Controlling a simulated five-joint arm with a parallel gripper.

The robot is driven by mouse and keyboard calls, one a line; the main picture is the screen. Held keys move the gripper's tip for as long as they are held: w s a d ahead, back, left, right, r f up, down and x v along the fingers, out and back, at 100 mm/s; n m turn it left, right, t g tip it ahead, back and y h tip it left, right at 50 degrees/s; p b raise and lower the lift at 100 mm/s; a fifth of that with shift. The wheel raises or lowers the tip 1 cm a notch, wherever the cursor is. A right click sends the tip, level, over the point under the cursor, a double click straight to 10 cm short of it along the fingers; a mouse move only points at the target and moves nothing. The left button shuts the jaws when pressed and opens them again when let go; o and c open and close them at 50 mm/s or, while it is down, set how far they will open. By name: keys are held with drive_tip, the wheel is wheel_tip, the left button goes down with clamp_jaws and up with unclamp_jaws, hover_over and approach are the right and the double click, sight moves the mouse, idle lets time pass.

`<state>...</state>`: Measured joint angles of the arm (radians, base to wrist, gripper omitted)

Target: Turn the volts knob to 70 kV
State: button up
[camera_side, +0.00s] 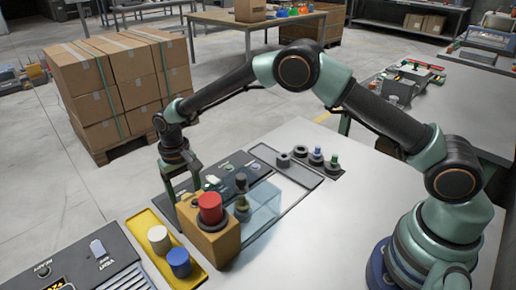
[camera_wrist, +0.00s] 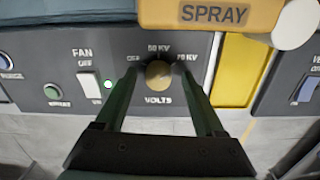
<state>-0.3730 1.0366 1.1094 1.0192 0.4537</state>
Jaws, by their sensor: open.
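The volts knob (camera_wrist: 158,75) is a round tan-gold knob on a dark panel in the wrist view. Marks around it read OFF at left, 50 KV at top and 70 KV at right, with VOLTS below. Its pointer is too small to read for certain. My gripper (camera_wrist: 159,88) is open, with one dark green finger on each side of the knob; I cannot tell whether they touch it. In the side view my gripper (camera_side: 182,188) points down at the panel behind the orange SPRAY box, and the knob is not clearly seen there.
The SPRAY box (camera_side: 212,245) with a red button stands close to my gripper; it also shows in the wrist view (camera_wrist: 210,14). A yellow tray (camera_side: 152,225) holds white and blue pieces. The FAN switch (camera_wrist: 89,84) is left of the knob. A clear box (camera_side: 262,208) stands to the right.

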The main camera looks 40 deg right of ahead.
wheel_tip(320, 180, up, 12)
idle(0.5)
drive_tip(key=shift+w, duration=0.1)
drive_tip(key=s+d+r+t, duration=0.3)
drive_tip(key=s+d+r, duration=0.6)
drive_tip(key=d+r, duration=0.35)
drive_tip(key=s+d+t, duration=0.1)
drive_tip(key=s+d, duration=0.2)
drive_tip(key=s, duration=0.3)
drive_tip(key=s+d+f+n+t, duration=0.1)
drive_tip(key=s+d, duration=0.3)
drive_tip(key=s, duration=0.2)
drive_tip(key=shift+s+t, duration=0.3)
drive_tip(key=shift+t, duration=0.1)
